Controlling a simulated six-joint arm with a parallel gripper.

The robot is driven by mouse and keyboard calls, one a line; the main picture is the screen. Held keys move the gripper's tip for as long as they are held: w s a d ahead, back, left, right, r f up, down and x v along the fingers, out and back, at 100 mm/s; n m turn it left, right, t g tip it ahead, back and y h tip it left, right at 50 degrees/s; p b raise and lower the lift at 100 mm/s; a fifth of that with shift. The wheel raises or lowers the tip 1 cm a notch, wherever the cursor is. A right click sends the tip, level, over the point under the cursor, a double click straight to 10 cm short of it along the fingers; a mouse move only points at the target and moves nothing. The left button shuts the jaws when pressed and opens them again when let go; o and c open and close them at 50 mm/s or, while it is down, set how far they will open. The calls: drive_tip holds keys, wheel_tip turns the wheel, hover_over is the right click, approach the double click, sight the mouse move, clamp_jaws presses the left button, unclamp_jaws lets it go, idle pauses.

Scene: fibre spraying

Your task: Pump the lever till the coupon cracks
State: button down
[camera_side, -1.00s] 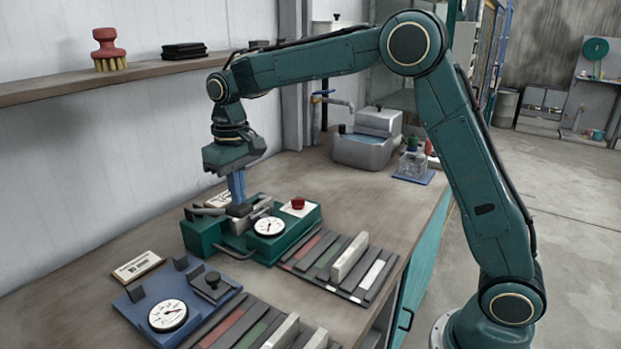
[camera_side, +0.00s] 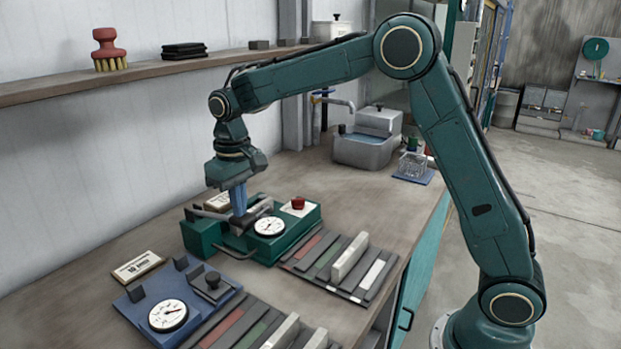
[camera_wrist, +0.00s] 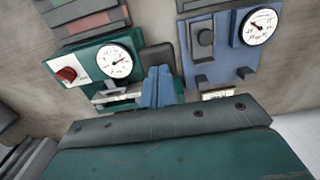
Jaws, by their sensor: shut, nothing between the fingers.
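The green press (camera_side: 283,240) stands on the bench with a white dial (camera_side: 269,226) and a red knob (camera_side: 298,203). It also shows in the wrist view (camera_wrist: 88,52). My gripper (camera_side: 239,212) is shut, blue fingers pointing down, over the press's left part. The fingertips appear to touch the dark lever pad (camera_side: 241,222), low beside the dial. In the wrist view the shut fingers (camera_wrist: 158,88) are close against this dark pad (camera_wrist: 158,56). A pale bar near the dial (camera_wrist: 116,91) may be the coupon; I cannot tell whether it is cracked.
A blue gauge fixture (camera_side: 215,304) stands in front on the left. A rack of coloured strips (camera_side: 322,273) lies right of the press, another nearer. A shelf (camera_side: 150,76) runs along the wall. The bench between press and sink is clear.

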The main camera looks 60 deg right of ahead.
drive_tip(key=shift+f, duration=1.8)
drive_tip(key=shift+r, duration=3.3)
drive_tip(key=shift+f, duration=0.1)
drive_tip(key=shift+f, duration=3.25)
drive_tip(key=shift+r, duration=3.35)
drive_tip(key=shift+f, duration=0.15)
drive_tip(key=shift+r, duration=0.2)
